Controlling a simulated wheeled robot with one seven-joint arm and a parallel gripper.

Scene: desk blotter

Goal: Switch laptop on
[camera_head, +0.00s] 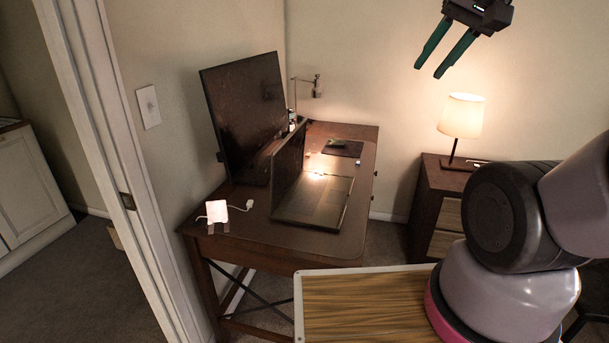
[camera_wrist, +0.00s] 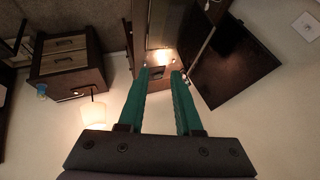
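A laptop (camera_head: 314,201) stands open on the brown desk (camera_head: 262,232), its dark lid upright and its keyboard deck facing right. In the wrist view the laptop (camera_wrist: 154,28) shows only in part at the top, upside down, and I cannot make out its power button. My gripper (camera_head: 436,67) has two green fingers set apart with nothing between them. It is high up at the top right of the head view, well away from the laptop. In the wrist view the gripper (camera_wrist: 161,72) is also open and empty.
A large dark monitor (camera_head: 246,115) stands behind the laptop. A desk lamp (camera_head: 318,87) stands at the back. A shaded lamp (camera_head: 462,116) stands on a nightstand (camera_head: 428,200) at right. The air between gripper and desk is clear.

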